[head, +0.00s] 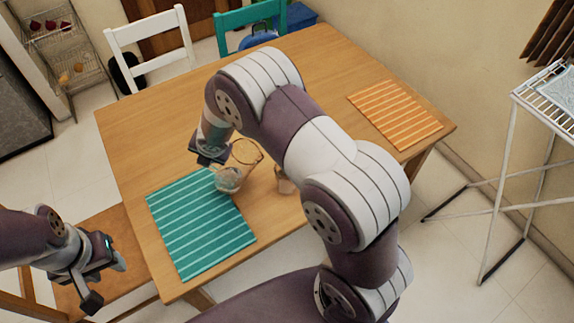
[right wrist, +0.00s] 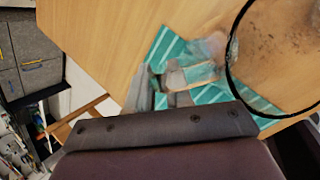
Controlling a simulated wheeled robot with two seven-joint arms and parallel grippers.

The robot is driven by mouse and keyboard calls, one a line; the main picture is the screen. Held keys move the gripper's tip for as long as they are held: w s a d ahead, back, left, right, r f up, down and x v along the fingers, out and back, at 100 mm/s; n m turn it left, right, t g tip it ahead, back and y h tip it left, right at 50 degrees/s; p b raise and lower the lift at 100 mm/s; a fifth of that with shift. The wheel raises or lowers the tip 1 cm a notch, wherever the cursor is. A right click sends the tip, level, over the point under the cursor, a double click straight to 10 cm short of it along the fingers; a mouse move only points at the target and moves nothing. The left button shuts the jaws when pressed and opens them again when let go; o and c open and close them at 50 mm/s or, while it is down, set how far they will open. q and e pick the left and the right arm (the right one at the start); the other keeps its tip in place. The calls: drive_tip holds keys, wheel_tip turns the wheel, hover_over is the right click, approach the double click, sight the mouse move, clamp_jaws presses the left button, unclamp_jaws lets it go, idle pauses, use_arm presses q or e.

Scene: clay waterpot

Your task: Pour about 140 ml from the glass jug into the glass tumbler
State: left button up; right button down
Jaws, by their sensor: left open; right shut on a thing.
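The clear glass jug (head: 229,179) is over the top right corner of the teal striped mat, with some liquid low inside. Its wide rim leans up and to the right; I cannot tell whether it touches the table. My right gripper (head: 210,157) is shut on the jug at its left side. In the right wrist view the jug's dark rim (right wrist: 231,62) fills the right edge, beside the fingers (right wrist: 168,85). The glass tumbler (head: 284,181) stands on the table right of the jug, close to my right arm. My left gripper (head: 103,275) is open and empty, off the table's left edge.
The teal striped mat (head: 200,225) lies at the table's near left; an orange striped mat (head: 395,112) lies at the right. The wooden table (head: 150,125) is otherwise mostly clear. White (head: 150,40) and green chairs stand behind it. A white drying rack (head: 515,150) stands right.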

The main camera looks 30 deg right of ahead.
drive_tip(key=a+g+h+p, duration=0.1)
drive_tip(key=p, duration=0.1)
drive_tip(key=w+a+f+g+h+p, duration=0.1)
drive_tip(key=h+p, duration=0.1)
drive_tip(key=p, duration=0.1)
drive_tip(key=shift+w+f+n+h, duration=0.1)
drive_tip(key=shift+f+n+h, duration=0.2)
drive_tip(key=shift+n, duration=0.1)
drive_tip(key=shift+w+a+f+g+h, duration=0.1)
drive_tip(key=shift+f+g+h, duration=0.1)
drive_tip(key=shift+g+h, duration=0.15)
idle(1.7)
